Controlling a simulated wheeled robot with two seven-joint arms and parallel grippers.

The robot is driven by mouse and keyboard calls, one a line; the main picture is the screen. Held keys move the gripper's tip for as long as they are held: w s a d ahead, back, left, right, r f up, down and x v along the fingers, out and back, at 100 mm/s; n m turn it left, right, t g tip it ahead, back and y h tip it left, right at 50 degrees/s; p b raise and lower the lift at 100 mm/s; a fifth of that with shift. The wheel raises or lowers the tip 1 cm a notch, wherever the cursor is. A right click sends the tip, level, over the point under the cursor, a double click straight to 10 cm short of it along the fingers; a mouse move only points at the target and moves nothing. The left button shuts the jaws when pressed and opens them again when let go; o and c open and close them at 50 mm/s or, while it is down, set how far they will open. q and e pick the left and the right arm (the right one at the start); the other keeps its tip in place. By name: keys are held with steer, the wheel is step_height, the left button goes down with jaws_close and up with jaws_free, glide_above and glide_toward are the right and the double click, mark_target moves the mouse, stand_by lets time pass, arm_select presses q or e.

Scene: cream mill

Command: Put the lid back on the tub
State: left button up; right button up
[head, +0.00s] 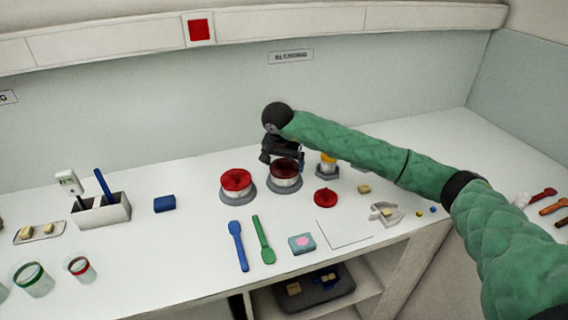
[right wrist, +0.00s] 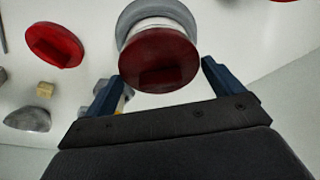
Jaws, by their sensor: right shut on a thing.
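A white tub (head: 287,182) stands on a grey round base in the middle of the counter. A dark red lid (head: 284,165) is at its top. In the right wrist view the lid (right wrist: 158,62), with a raised grip, lies between my blue fingers and covers part of the tub (right wrist: 152,24). My right gripper (head: 287,157) reaches down over the tub and is shut on this lid. I cannot tell whether the lid rests on the rim or is just above it. A second, brighter red lid (head: 325,197) lies loose on the counter. My left gripper is not in view.
A red-topped tub (head: 237,183) stands close left, and a yellow-topped container (head: 327,164) close right. In front lie a blue spatula (head: 238,245), a green spatula (head: 262,240) and a blue-pink block (head: 302,243). The counter left of the tubs has free room.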

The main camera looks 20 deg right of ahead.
stand_by(0.3)
steer(key=o, duration=0.6)
steer(key=shift+o, duration=0.2)
steer(key=shift+r, duration=0.1)
steer(key=shift+r, duration=2.1)
jaws_close()
steer(key=shift+w+d, duration=0.15)
steer(key=shift+w, duration=0.05)
